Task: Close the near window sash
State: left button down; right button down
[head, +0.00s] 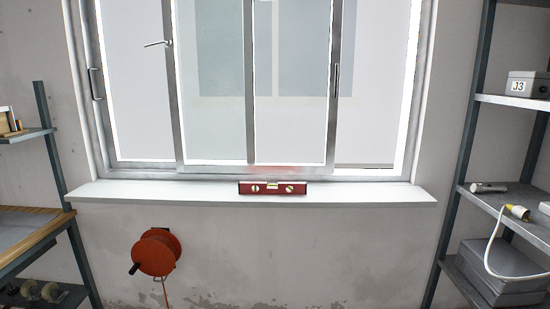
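The sliding window has a grey metal frame (426,80) set in a concrete wall. One sash (335,120), with a bar handle (336,80) on its right stile, stands in the middle and looks like the near one. An uncovered gap (385,110) lies between this sash and the frame's right side. The other sash (250,120) covers the left part, has a handle (96,84) at its left edge, and overlaps the first. A small lever (157,43) sticks out leftwards near the middle sash's left stile. Neither of my grippers is in view.
A red spirit level (272,188) lies on the white sill (370,193). An orange reel (157,252) hangs on the wall below. Shelves with a J3 box (527,85) and a cable (492,245) stand right; a bench (30,235) stands left.

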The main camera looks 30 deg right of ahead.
aim_at(167, 11)
jog(key=i+j+z, duration=0.1)
jog(key=i+z, duration=0.2)
jog(key=i+j+z, duration=0.25)
jog(key=i, duration=0.2)
jog(key=i+j+z, duration=0.15)
jog(key=i+z, duration=0.15)
